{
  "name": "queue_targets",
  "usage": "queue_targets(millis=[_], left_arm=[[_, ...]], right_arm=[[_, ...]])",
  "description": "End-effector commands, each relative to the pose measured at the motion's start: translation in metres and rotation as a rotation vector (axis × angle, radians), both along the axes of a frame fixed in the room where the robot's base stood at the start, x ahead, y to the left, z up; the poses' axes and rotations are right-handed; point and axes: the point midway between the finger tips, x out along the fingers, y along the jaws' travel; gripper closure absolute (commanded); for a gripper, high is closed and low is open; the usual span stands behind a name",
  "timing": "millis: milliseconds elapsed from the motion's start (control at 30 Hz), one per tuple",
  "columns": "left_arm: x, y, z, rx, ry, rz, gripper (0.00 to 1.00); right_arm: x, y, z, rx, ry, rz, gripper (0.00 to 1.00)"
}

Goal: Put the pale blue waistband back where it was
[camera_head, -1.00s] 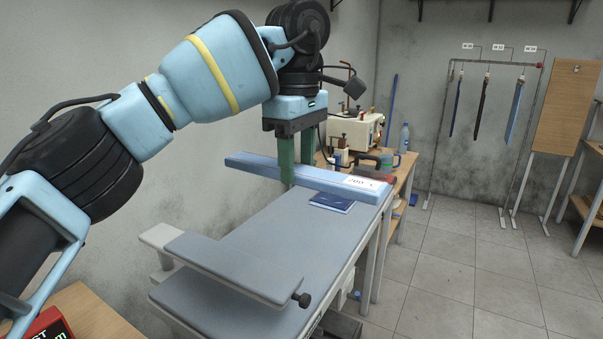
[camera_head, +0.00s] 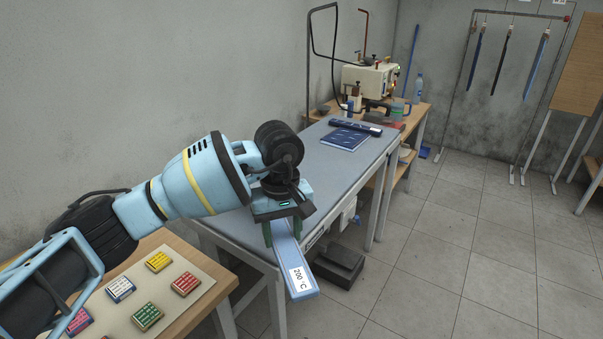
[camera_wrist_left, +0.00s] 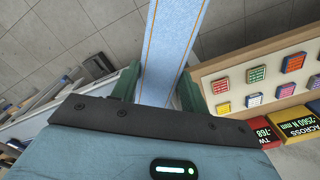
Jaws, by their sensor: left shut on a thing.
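The pale blue waistband (camera_head: 288,254) is a long flat strip with a white "200 °C" label near its lower end. My left gripper (camera_head: 282,226) is shut on it, and the labelled end points down and towards the front, beyond the grey table's near right edge. In the left wrist view the waistband (camera_wrist_left: 165,40) runs between the fingers of my left gripper (camera_wrist_left: 160,90), with orange stitching along both sides. The grey-topped table (camera_head: 318,176) stands behind the gripper. The waistband's far end is hidden behind the gripper. My right gripper is out of view.
A dark blue booklet (camera_head: 344,139) and a dark bar (camera_head: 355,128) lie on the table's far end. A cream machine (camera_head: 368,80) stands behind. Three strips hang on a rack (camera_head: 520,14) at the right. Coloured blocks lie on a wooden bench (camera_head: 205,306) at the front left.

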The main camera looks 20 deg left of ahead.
Motion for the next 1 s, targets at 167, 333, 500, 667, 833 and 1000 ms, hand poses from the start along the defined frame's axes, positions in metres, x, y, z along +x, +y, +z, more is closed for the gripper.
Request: queue_targets(millis=[167, 333, 500, 667, 833, 1000], left_arm=[[-0.041, 0.019, -0.080, -0.002, 0.011, -0.192, 0.83], [-0.087, 0.034, -0.151, -0.005, 0.014, -0.366, 0.83], [-0.129, 0.043, -0.201, -0.006, 0.011, -0.502, 0.83], [-0.151, 0.047, -0.221, -0.005, 0.004, -0.574, 0.83], [-0.155, 0.048, -0.224, -0.003, -0.002, -0.594, 0.83], [-0.155, 0.048, -0.224, -0.003, -0.003, -0.593, 0.83]], right_arm=[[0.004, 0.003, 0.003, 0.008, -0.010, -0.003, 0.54], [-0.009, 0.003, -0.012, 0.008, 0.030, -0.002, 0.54], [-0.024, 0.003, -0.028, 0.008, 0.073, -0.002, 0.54], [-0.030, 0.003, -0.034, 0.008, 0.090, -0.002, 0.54], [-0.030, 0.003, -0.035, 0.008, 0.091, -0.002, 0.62], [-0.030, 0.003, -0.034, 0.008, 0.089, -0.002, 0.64]])
